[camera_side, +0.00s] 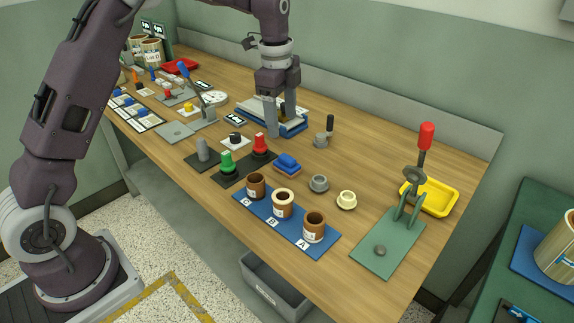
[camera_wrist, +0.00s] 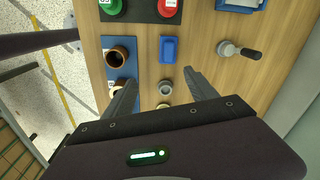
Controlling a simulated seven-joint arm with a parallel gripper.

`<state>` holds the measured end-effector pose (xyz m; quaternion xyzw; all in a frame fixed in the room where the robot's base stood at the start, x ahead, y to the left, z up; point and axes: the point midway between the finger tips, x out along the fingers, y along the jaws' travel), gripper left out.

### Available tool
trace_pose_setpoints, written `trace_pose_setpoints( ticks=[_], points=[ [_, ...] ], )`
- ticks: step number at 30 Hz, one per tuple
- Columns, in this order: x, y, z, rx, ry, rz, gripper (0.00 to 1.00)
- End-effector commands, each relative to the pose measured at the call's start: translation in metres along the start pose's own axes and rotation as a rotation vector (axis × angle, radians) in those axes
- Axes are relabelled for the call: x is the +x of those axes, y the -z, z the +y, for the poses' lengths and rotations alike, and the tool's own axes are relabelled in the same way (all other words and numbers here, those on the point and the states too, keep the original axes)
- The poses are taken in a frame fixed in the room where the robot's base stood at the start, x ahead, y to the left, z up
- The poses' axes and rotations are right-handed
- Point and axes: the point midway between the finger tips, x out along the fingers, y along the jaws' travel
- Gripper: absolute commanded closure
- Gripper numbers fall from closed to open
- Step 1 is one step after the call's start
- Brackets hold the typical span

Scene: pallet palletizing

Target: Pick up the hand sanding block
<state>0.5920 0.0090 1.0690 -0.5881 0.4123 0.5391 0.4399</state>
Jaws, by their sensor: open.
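The hand sanding block, a small blue block with a raised grip and a brownish underside (camera_side: 287,162), lies on the wooden table behind the row of brown cups. In the wrist view the blue block (camera_wrist: 168,49) lies beyond my fingertips, near the middle. My gripper (camera_side: 281,124) points down, open and empty, above the table and farther back than the block. In the wrist view my gripper (camera_wrist: 161,78) shows its two fingers apart, with nothing between them held. The block is fully visible and not touched.
Brown cups stand on a blue mat (camera_side: 242,203) in front of the block. A red knob (camera_side: 260,144) and green knob (camera_side: 227,162) stand to its left. A grey cup (camera_side: 318,183) and cream cup (camera_side: 346,199) stand to its right. A black-handled grey tool (camera_wrist: 240,50) lies nearby.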

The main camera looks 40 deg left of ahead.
Motion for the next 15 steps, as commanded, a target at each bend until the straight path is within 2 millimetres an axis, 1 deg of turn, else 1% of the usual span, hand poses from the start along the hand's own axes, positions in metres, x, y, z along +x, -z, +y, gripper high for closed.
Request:
trace_pose_setpoints(
  ticks=[1,3,4,6,8,11,14,15],
  points=[
    [0.028,-0.001,-0.012,0.077,-0.029,-0.010,0.34],
    [0.055,-0.003,-0.024,0.178,-0.054,-0.018,0.34],
    [0.064,-0.004,-0.027,0.210,-0.062,-0.020,0.34],
    [0.077,-0.005,-0.031,0.259,-0.075,-0.022,0.34],
    [0.086,-0.005,-0.032,0.276,-0.080,-0.022,0.34],
    [0.098,-0.006,-0.031,0.279,-0.080,-0.021,0.34],
    [0.115,-0.009,-0.028,0.277,-0.082,-0.023,0.34],
    [0.123,-0.010,-0.027,0.277,-0.082,-0.022,0.34]
  ],
)
